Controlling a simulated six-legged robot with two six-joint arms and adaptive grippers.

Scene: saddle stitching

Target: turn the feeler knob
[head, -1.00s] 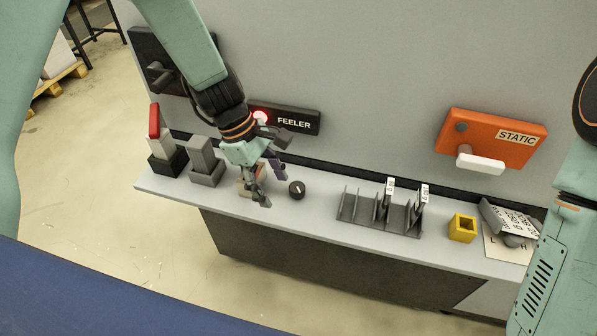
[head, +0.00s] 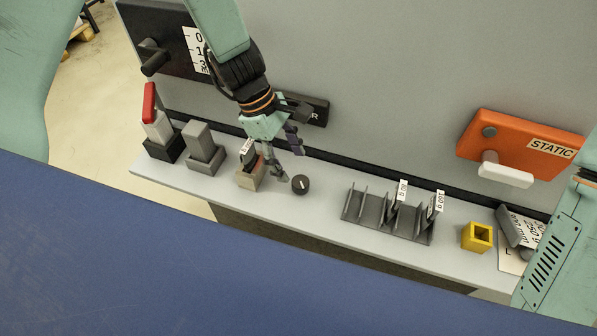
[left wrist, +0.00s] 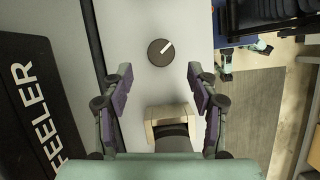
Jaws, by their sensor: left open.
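The feeler knob (head: 300,184) is a small round black knob with a white pointer line, on the grey shelf. In the left wrist view the knob (left wrist: 161,52) lies ahead of and between the fingertips, apart from them, its line slanting up to the right. My left gripper (head: 289,165) is open and empty, just to the left of the knob in the head view. The black FEELER panel (head: 305,110) is mostly hidden behind my left arm; its lettering (left wrist: 40,110) shows in the left wrist view. My right arm shows at the right edge, but its gripper is not in view.
A beige block holder (head: 250,178) stands left of the knob, with grey (head: 204,148) and red-topped (head: 155,130) pieces further left.

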